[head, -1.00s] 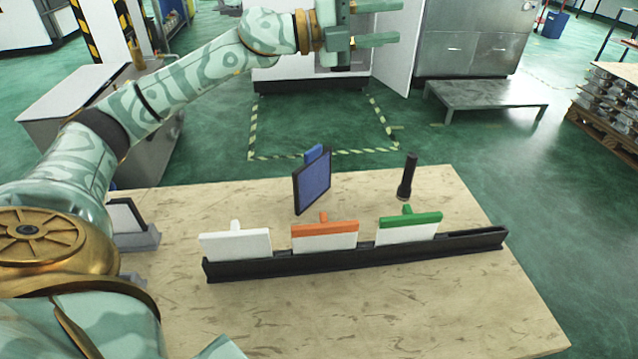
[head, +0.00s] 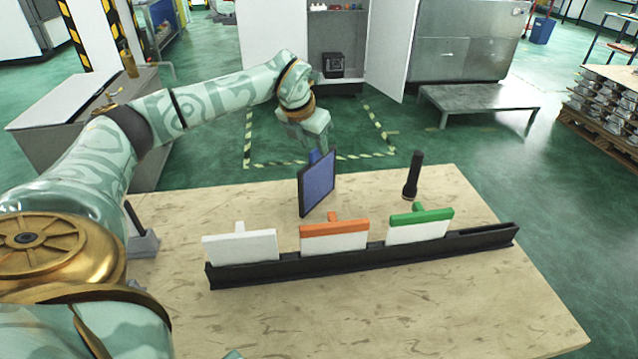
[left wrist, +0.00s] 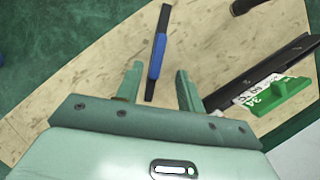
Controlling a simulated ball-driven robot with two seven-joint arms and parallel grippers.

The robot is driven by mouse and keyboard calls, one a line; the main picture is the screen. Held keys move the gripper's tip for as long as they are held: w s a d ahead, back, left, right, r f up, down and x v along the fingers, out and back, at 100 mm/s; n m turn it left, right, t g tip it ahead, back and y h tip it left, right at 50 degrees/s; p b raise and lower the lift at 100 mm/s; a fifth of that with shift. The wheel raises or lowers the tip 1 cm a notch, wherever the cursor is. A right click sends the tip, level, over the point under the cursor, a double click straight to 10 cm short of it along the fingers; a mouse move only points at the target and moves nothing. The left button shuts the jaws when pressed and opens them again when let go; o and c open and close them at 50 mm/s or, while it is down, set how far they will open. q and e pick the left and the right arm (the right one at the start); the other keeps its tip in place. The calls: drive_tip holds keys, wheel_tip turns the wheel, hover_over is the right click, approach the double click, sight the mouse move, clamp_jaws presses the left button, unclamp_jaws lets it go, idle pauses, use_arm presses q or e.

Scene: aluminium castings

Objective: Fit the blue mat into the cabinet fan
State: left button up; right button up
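The blue mat (head: 318,184) is a thin dark-framed panel with a blue grip on its top edge, upright on the table behind the black rack. In the left wrist view the mat (left wrist: 156,60) shows edge-on. My left gripper (head: 311,145) is just above it, pointing down. In the left wrist view its fingers (left wrist: 157,70) are open, one on each side of the grip's line; contact cannot be told. A small black square unit (head: 333,65), which looks like the cabinet fan, sits in the open cabinet (head: 335,32) at the back. My right gripper is not in view.
A black rack (head: 370,262) at the table's front holds a white (head: 240,247), an orange-topped (head: 334,235) and a green-topped panel (head: 420,225). A black torch-like object (head: 413,176) stands right of the mat. A low metal bench (head: 478,98) stands right of the cabinet.

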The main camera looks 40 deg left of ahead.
sight(319, 157)
use_arm(q)
drive_tip(key=x, duration=0.2)
drive_tip(key=shift+w+f, duration=0.15)
drive_tip(key=shift+f, duration=0.05)
drive_tip(key=x, duration=0.2)
drive_tip(key=b+x, duration=0.2)
drive_tip(key=x, duration=0.1)
drive_tip(key=shift+w+a+f, duration=0.2)
drive_tip(key=shift+w+a, duration=0.05)
drive_tip(key=shift+a, duration=0.15)
drive_tip(key=shift+s+r, duration=0.1)
clamp_jaws()
